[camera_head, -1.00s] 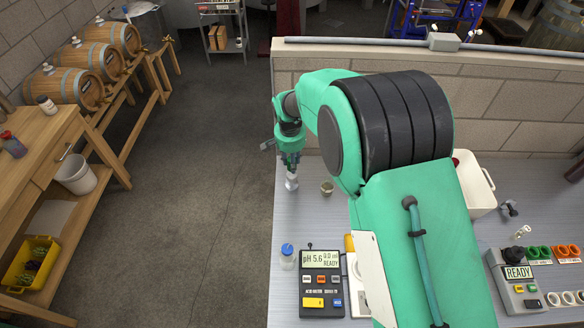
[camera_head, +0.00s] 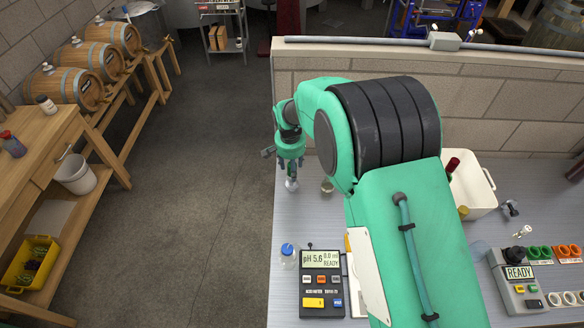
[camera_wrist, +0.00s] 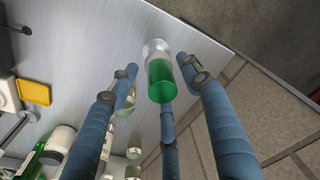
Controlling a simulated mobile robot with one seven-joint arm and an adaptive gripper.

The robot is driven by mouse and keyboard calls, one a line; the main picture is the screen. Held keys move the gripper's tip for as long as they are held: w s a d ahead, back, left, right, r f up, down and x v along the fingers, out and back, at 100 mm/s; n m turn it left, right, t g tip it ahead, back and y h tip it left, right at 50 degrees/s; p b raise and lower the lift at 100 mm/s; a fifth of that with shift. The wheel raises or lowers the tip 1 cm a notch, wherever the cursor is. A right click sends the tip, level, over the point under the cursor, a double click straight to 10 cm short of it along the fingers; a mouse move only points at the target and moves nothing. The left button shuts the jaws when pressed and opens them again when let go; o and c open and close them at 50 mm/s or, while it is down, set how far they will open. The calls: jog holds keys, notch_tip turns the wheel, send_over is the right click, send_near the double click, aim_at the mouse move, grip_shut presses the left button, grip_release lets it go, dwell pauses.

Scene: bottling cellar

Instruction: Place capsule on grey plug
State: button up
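A small green cylinder, seemingly the capsule (camera_wrist: 161,84), stands between my fingers in the wrist view. A pale grey-white part, perhaps the grey plug (camera_wrist: 155,47), shows beyond its far end. In the head view a small pale upright piece (camera_head: 291,184) stands on the bench below my gripper (camera_head: 290,172). In the wrist view the blue fingers of my gripper (camera_wrist: 160,80) are spread around the green cylinder, with a gap at the left. Whether the right finger touches it, I cannot tell.
A small glass jar (camera_head: 327,187) stands just right of my gripper. A pH meter (camera_head: 322,281) and a blue-capped bottle (camera_head: 288,257) are nearer. A white bin (camera_head: 482,196) stands at right. The bench's left edge is close to my gripper.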

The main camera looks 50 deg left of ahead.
notch_tip(320, 180, up, 12)
jog(key=s, duration=0.1)
jog(key=shift+d+r+p, duration=0.15)
jog(key=shift+d+p, duration=0.15)
jog(key=shift+p, duration=0.15)
dwell(0.3)
jog(key=shift+s, duration=0.1)
dwell(0.9)
